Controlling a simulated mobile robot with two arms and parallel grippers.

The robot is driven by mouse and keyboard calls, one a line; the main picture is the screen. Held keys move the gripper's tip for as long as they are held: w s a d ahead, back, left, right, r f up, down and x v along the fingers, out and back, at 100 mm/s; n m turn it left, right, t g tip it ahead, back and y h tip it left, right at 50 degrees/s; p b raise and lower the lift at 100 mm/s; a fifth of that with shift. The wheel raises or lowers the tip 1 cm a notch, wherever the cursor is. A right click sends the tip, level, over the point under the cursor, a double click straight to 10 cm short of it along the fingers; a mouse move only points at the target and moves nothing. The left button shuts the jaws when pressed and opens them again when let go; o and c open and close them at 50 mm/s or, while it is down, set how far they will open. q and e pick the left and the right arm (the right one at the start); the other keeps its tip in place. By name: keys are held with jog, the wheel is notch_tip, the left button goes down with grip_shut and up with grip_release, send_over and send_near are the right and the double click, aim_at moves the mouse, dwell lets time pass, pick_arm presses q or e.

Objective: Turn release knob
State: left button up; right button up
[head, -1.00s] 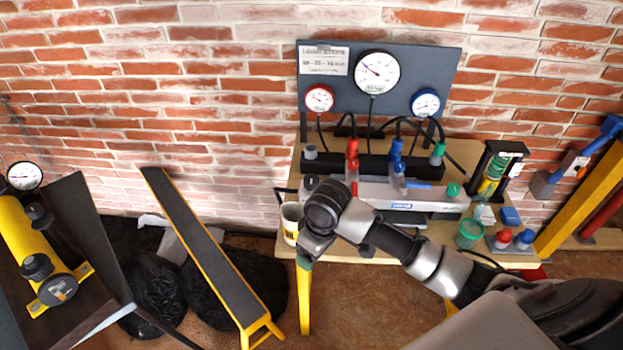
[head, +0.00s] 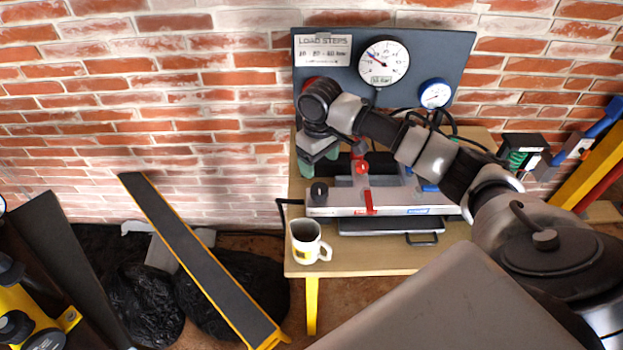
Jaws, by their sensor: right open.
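A grey pump (head: 390,200) with a blue label and a red lever (head: 368,200) sits on the wooden bench. A black round knob (head: 319,190) stands at its left end; I cannot tell for sure that this is the release knob. My right arm reaches across the bench from the right. My right gripper (head: 318,160) points down above the pump's left end, just above the black knob and apart from it. It is open and appears empty; the wrist partly hides its fingers. My left gripper is not in view.
A panel with a white gauge (head: 384,62) and a blue gauge (head: 435,94) stands behind. A red gauge (head: 312,86) is mostly covered by my wrist. A mug (head: 307,242) stands at the bench's front left. A yellow-edged ramp (head: 200,255) and black bags are left.

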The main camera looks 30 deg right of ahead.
aim_at(320, 189)
jog(key=f, duration=0.4)
jog(key=s+f, duration=0.1)
jog(key=f, duration=0.1)
jog(key=shift+p, duration=0.3)
jog(key=shift+w+f, duration=0.15)
jog(key=shift+f, duration=1.75)
jog(key=shift+c, duration=0.8)
jog(key=c, duration=0.8)
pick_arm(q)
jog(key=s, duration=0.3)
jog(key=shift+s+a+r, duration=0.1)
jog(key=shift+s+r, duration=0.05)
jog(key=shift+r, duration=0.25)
